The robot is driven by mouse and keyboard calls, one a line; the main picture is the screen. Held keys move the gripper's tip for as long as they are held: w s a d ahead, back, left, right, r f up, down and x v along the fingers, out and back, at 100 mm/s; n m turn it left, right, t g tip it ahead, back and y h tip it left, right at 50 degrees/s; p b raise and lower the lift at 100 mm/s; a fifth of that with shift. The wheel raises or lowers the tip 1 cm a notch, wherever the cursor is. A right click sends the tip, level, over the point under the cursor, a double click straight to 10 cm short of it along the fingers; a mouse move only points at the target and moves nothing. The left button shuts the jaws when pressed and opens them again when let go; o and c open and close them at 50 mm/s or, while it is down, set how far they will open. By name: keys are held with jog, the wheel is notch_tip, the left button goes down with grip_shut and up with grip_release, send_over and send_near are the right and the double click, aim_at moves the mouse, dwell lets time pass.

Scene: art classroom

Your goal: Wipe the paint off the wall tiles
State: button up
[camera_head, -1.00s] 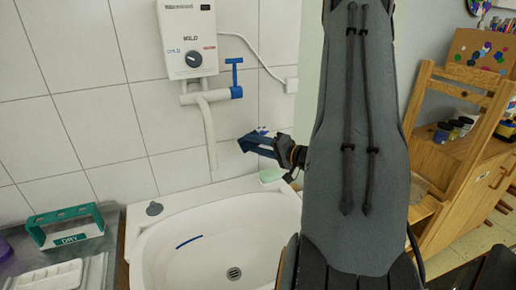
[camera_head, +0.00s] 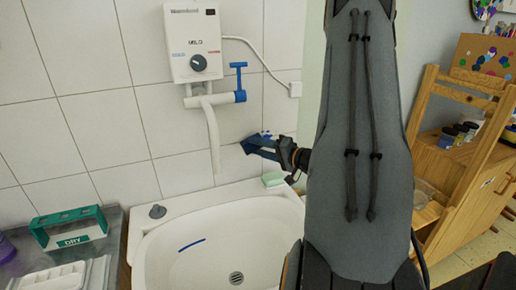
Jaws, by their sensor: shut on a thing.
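The white wall tiles (camera_head: 105,130) stand behind the sink. A small bright blue mark (camera_head: 266,134) shows by the tiles just above my gripper; it looks like paint, partly hidden. My gripper (camera_head: 254,145) is at the tiles, right of the water spout and above the sink's back ledge. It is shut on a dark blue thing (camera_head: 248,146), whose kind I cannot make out. I cannot tell whether it touches the wall. My arm hides the wall to the right.
The white sink (camera_head: 160,262) has a blue streak (camera_head: 191,245) inside. A pale green block (camera_head: 273,179) lies on its back ledge. A water heater (camera_head: 193,40) with a blue-handled tap (camera_head: 239,95) hangs above. A green DRY rack (camera_head: 70,230) stands left, wooden shelves (camera_head: 455,170) right.

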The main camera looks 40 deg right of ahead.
jog(key=shift+w+d+b, duration=0.2)
jog(key=shift+w+b, duration=0.3)
jog(key=shift+w, duration=0.25)
jog(key=shift+s+d+b, duration=0.45)
jog(key=shift+d+b, duration=0.5)
jog(key=shift+d, duration=0.8)
jog(key=shift+s+d+b, duration=0.45)
jog(key=shift+d+b, duration=0.45)
jog(key=shift+d, duration=0.9)
jog(key=shift+s+d+b, duration=0.45)
jog(key=shift+d+b, duration=0.5)
jog(key=shift+d, duration=0.8)
jog(key=shift+a+b, duration=0.15)
jog(key=shift+b, duration=0.3)
